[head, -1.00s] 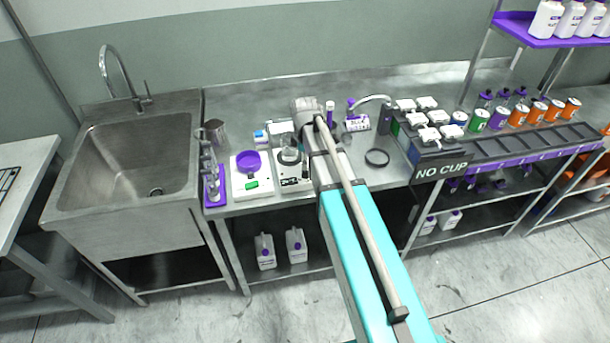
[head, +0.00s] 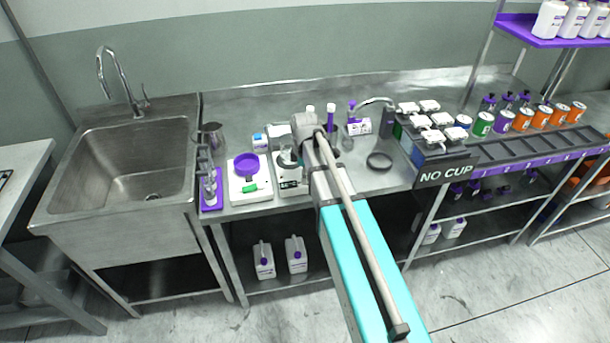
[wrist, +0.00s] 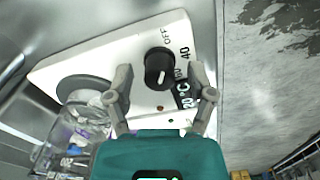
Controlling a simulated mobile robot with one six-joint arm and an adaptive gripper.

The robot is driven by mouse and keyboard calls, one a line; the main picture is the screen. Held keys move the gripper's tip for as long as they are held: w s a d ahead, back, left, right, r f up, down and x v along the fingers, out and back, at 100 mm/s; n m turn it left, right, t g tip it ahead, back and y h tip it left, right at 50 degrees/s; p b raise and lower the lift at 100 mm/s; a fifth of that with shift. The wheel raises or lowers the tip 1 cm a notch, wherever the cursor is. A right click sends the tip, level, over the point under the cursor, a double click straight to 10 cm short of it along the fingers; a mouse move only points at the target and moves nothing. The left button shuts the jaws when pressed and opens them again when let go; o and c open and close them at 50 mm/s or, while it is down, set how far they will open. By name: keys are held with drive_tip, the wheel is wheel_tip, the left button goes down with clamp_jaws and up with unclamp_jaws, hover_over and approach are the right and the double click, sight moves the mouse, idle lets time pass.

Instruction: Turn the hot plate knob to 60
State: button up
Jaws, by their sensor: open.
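The hot plate (head: 293,187) is a white unit on the steel counter, partly behind my arm in the head view. In the wrist view its white body (wrist: 120,52) carries a black knob (wrist: 158,62) with a pale pointer mark. Printed marks beside the knob include OFF, 40 and °C; other numbers are partly covered by my right finger. The pointer faces away from OFF, but its exact reading is unclear. My gripper (wrist: 159,74) is open, its fingers on either side of the knob; contact cannot be told. A clear glass vessel (wrist: 70,140) is at lower left.
A white device with a purple dish (head: 246,164) stands left of the hot plate, then a purple rack (head: 211,203) of glassware and the sink (head: 125,165). A black ring (head: 379,161) lies to the right. The counter's front edge is close to the knob.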

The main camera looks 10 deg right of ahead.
clamp_jaws()
idle(0.3)
drive_tip(key=shift+m, duration=0.4)
drive_tip(key=m, duration=1)
drive_tip(key=shift+d+m, duration=0.1)
drive_tip(key=shift+m, duration=0.2)
drive_tip(key=m, duration=0.6)
drive_tip(key=shift+m, duration=0.3)
drive_tip(key=m, duration=0.6)
drive_tip(key=shift+d, duration=0.15)
